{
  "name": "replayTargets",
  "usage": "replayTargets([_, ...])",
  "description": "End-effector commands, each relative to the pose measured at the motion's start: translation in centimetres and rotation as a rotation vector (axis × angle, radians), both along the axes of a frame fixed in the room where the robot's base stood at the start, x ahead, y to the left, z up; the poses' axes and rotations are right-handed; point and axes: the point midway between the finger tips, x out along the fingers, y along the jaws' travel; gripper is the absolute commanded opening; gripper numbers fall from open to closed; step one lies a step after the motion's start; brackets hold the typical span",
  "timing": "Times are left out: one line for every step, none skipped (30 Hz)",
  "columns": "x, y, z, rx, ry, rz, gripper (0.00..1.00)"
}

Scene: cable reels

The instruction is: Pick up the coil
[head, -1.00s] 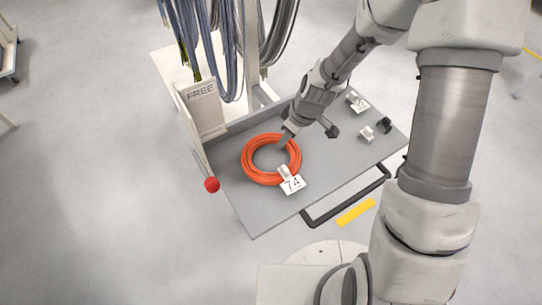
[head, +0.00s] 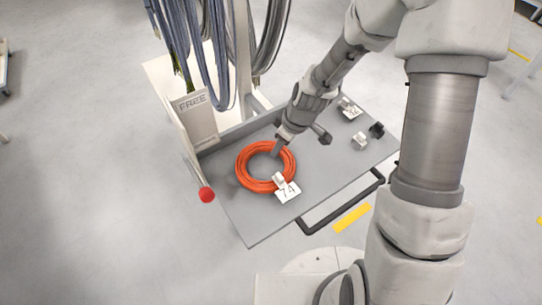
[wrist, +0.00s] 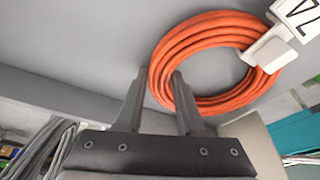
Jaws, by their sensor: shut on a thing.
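My gripper (head: 277,150) reaches down from the upper right and is shut on the coil's far right side. In the wrist view, the two fingers (wrist: 158,76) straddle one side of the coil (wrist: 200,36); part of the ring between them is hidden by the right finger.
Grey and blue cables (head: 212,55) hang from the rack behind the deck. A panel marked FREE (head: 193,118) and a red ball knob (head: 207,195) stand at the left. Small clips (head: 360,141) lie on the deck's right. A black handle (head: 345,207) runs along the near edge.

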Motion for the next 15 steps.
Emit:
replayTargets([0.0, 0.0, 0.1, 0.0, -0.001, 0.0, 0.0])
replayTargets([0.0, 0.0, 0.2, 0.0, -0.001, 0.0, 0.0])
replayTargets([0.0, 0.0, 0.3, 0.0, -0.001, 0.0, 0.0])
replayTargets([0.0, 0.0, 0.4, 0.0, -0.001, 0.0, 0.0])
replayTargets([0.1, 0.0, 0.6, 0.0, -0.001, 0.0, 0.0])
replayTargets([0.1, 0.0, 0.9, 0.001, -0.002, 0.0, 0.0])
replayTargets([0.1, 0.0, 1.1, 0.001, -0.002, -0.002, 0.0])
replayTargets([0.1, 0.0, 1.4, 0.001, -0.002, -0.002, 0.0])
replayTargets([0.1, 0.0, 1.8, 0.001, -0.003, -0.001, 0.0])
replayTargets([0.1, 0.0, 2.1, 0.001, -0.003, -0.001, 0.0])
replayTargets([0.1, 0.0, 2.4, 0.0, -0.003, -0.001, 0.0])
replayTargets([0.1, 0.0, 2.9, 0.0, -0.005, -0.001, 0.0])
replayTargets([0.1, 0.0, 3.3, 0.0, -0.003, -0.001, 0.0])
replayTargets([0.1, 0.0, 3.8, 0.0, -0.003, -0.001, 0.0])
replayTargets([0.1, -0.1, 4.4, 0.0, -0.004, -0.001, 0.0])
